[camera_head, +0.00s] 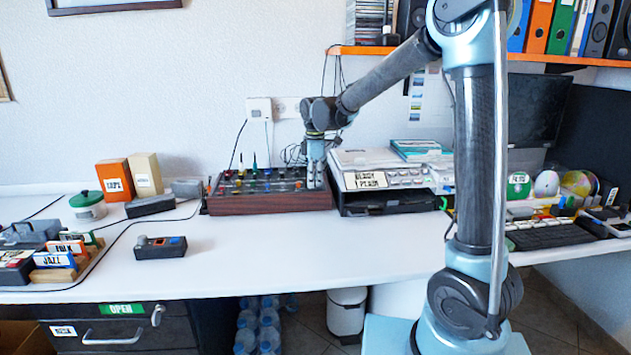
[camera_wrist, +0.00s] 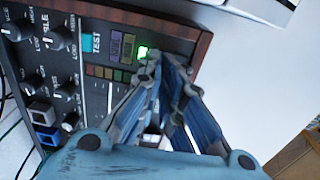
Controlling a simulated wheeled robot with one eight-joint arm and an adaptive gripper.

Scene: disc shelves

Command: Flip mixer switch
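The mixer (camera_head: 270,203) is a dark panel with wooden sides, on the desk against the wall. In the wrist view its panel (camera_wrist: 97,100) shows black knobs, a blue "TEST" label (camera_wrist: 93,43) and a bright green lit element (camera_wrist: 145,52), perhaps the switch. My gripper (camera_head: 316,185) points down over the mixer's right end. In the wrist view my gripper's fingertips (camera_wrist: 158,62) are together, empty, right beside the green light. I cannot tell whether they touch it. The fingers hide part of the panel below the light.
A grey device with a label (camera_head: 385,172) stands close to the mixer's right on a black unit (camera_head: 385,202). Cables and boxes (camera_head: 130,176) lie to the left. A small dark device (camera_head: 160,247) sits in front. The desk's front middle (camera_head: 290,255) is clear. A shelf (camera_head: 390,51) hangs above.

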